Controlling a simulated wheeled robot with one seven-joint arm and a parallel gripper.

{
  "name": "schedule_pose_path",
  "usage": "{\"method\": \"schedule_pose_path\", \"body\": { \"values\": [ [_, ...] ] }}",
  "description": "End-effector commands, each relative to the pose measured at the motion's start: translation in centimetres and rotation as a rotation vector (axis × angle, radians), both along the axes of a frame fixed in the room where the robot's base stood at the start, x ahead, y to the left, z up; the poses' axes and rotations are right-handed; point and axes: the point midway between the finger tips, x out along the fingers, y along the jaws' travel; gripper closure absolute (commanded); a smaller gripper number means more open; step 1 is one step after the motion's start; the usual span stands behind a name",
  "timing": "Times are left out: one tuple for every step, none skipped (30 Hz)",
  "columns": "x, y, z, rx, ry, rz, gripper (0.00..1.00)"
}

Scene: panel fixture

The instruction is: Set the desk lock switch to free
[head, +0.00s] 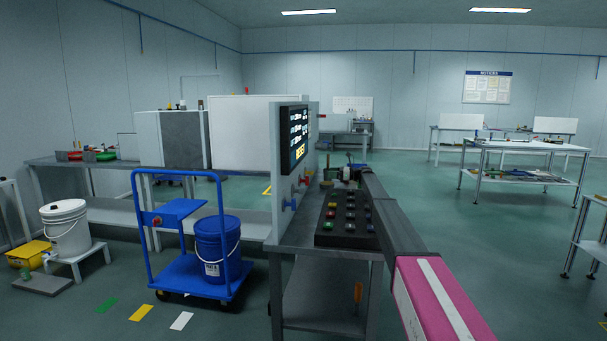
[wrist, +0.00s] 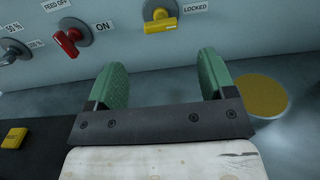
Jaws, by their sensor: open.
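The switch beside the label LOCKED is a yellow lever knob (wrist: 160,22) on a grey round base, at the top middle of the wrist view. Its handle lies roughly sideways, near the LOCKED label (wrist: 195,7); no FREE label is in view. My gripper (wrist: 162,82) is open and empty, its two green fingers spread apart below the knob in the picture, with a gap between them. The fingers do not appear to touch the knob. In the head view the knob cannot be made out.
A red knob (wrist: 68,41), marked FEED OFF and ON, sits left of the yellow one on the panel. A yellow disc (wrist: 255,95) is right of my fingers. The head view shows the panel with its screen (head: 294,138) and a black button box (head: 345,220) on the desk.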

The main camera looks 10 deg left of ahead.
Motion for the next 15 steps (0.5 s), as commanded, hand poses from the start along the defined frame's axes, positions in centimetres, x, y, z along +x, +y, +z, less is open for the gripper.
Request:
{"method": "schedule_pose_path", "body": {
  "values": [
    [0.0, 0.1, 0.0, 0.0, 0.0, 0.0, 0.23],
    [0.0, 0.3, 0.0, 0.0, 0.0, 0.0, 0.23],
    [0.0, 0.5, 0.0, 0.0, 0.0, 0.0, 0.23],
    [0.0, 0.7, 0.0, 0.0, 0.0, 0.0, 0.23],
    [0.1, 1.0, 0.0, 0.0, 0.0, 0.0, 0.23],
    [0.1, 1.4, 0.0, 0.0, 0.0, 0.0, 0.23],
    [0.1, 1.7, 0.0, 0.0, 0.0, 0.001, 0.23],
    [0.1, 2.1, 0.0, 0.0, 0.0, 0.001, 0.23],
    [0.1, 2.6, 0.0, 0.0, -0.001, 0.001, 0.23],
    [0.1, 3.1, 0.0, 0.0, -0.001, 0.002, 0.23],
    [0.1, 3.5, 0.0, 0.0, -0.001, 0.002, 0.23],
    [0.2, 4.2, 0.0, 0.0, -0.001, 0.002, 0.23],
    [0.2, 4.7, 0.0, 0.0, -0.001, 0.001, 0.23],
    [0.2, 5.3, 0.0, 0.0, -0.001, 0.001, 0.23],
    [0.2, 6.0, 0.0, 0.0, -0.001, 0.001, 0.23]
  ]
}}
